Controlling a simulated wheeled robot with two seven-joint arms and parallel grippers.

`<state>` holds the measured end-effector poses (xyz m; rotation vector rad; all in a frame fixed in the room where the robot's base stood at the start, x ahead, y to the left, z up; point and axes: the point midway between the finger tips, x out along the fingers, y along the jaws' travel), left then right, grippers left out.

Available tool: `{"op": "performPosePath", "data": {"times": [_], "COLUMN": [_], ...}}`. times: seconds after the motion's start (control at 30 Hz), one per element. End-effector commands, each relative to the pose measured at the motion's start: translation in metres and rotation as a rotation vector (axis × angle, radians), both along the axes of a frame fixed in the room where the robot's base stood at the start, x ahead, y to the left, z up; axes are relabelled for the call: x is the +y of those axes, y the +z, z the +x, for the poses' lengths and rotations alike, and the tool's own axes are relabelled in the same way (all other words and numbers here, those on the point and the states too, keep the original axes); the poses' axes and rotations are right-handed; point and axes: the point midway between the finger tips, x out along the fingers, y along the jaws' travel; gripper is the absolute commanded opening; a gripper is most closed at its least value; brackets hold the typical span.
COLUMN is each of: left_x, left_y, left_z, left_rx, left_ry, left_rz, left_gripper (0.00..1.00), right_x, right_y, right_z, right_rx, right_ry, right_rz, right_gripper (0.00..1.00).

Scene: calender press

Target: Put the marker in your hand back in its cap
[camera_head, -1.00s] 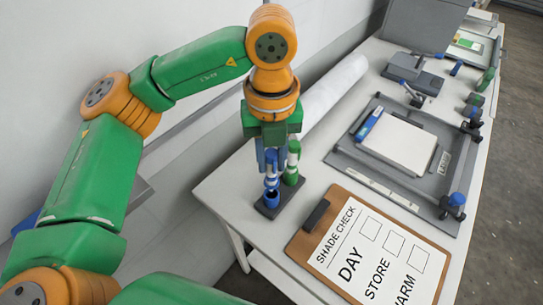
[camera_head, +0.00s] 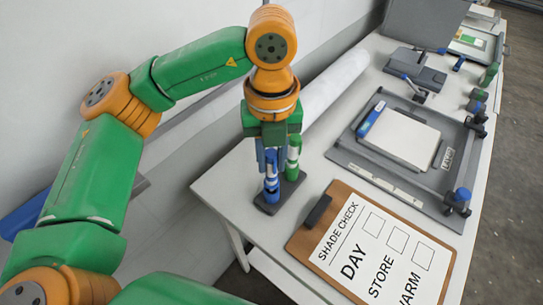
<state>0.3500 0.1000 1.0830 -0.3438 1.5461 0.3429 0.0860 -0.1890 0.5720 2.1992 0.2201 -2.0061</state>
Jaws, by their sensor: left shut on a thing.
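My left gripper (camera_head: 271,155) points straight down and is shut on a blue-and-white marker (camera_head: 271,169). The marker is upright, directly over the blue cap (camera_head: 271,195) in a small dark stand (camera_head: 296,186). Its lower end meets the cap's mouth with no gap showing. I cannot tell how deep it sits inside. A green-and-white marker (camera_head: 293,160) stands upright in the same stand, just right of the gripper. My right gripper is not in view.
A clipboard (camera_head: 428,246) with a shade check sheet lies in front on the white table (camera_head: 229,190). A grey tray (camera_head: 345,161) with white paper and a blue marker (camera_head: 371,118) lies to the right. A white roll (camera_head: 335,85) lies behind.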

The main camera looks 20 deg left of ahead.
Motion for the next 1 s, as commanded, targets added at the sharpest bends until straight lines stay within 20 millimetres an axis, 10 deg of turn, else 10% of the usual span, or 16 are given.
{"op": "performPosePath", "data": {"times": [0.93, 0.97, 1.0], "left_x": [0.0, 0.0, 0.0], "left_y": [-0.02, -0.019, -0.019], "left_z": [0.0, 0.0, 0.0], "left_rx": [0.0, 0.0, 0.0], "left_ry": [0.0, 0.0, 0.0], "left_rz": [0.0, 0.0, 0.0], "left_gripper": [0.0, 0.35, 0.46], "right_x": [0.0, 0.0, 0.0], "right_y": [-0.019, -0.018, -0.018], "right_z": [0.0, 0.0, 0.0], "right_rx": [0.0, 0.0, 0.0], "right_ry": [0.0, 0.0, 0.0], "right_rz": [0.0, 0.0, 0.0], "right_gripper": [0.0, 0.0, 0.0]}}
